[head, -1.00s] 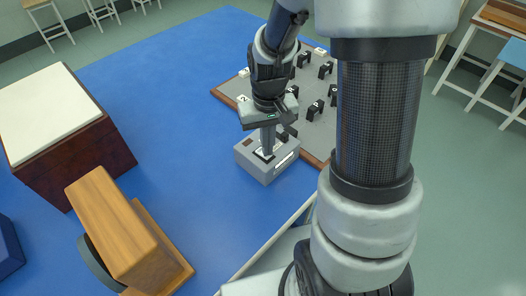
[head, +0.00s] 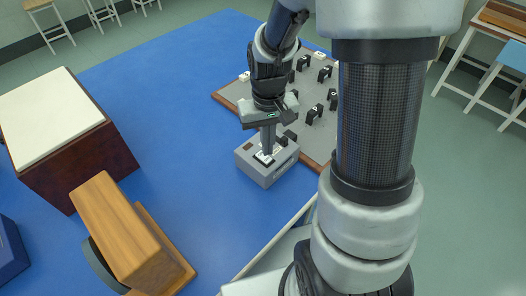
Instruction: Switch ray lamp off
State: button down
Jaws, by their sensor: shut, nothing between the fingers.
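A small grey box (head: 262,176) with a light panel and a white label on its front stands on the blue bench top; it looks like the lamp's switch box. My gripper (head: 268,150) points down at the top of this box, its fingers shut with nothing between them. The fingertips are at or just above the light switch panel (head: 261,159); I cannot tell whether they touch. The fingers partly hide the panel, so the switch position cannot be read. No lamp can be told for sure in this view.
A grey board (head: 315,124) with a wooden rim and several black holders lies behind the box, to the right. A dark wooden box (head: 75,170) with a cream top and a wooden block (head: 125,225) stand at left. The blue bench (head: 170,90) between is clear.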

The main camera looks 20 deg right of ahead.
jog(key=shift+r+p, duration=1.45)
jog(key=shift+r, duration=0.65)
notch_tip(320, 180, up, 14)
jog(key=t+p, duration=0.2)
jog(key=p, duration=0.1)
send_over(267, 159)
jog(key=s, duration=0.3)
jog(key=s+r+t+p, duration=0.2)
jog(key=s+r+t, duration=0.1)
jog(key=s+r, duration=0.6)
notch_tip(267, 159, up, 4)
jog(key=shift+a+f+t, duration=0.25)
jog(key=shift+a+t, duration=0.05)
jog(key=shift+a, duration=0.1)
jog(key=shift+w, duration=0.1)
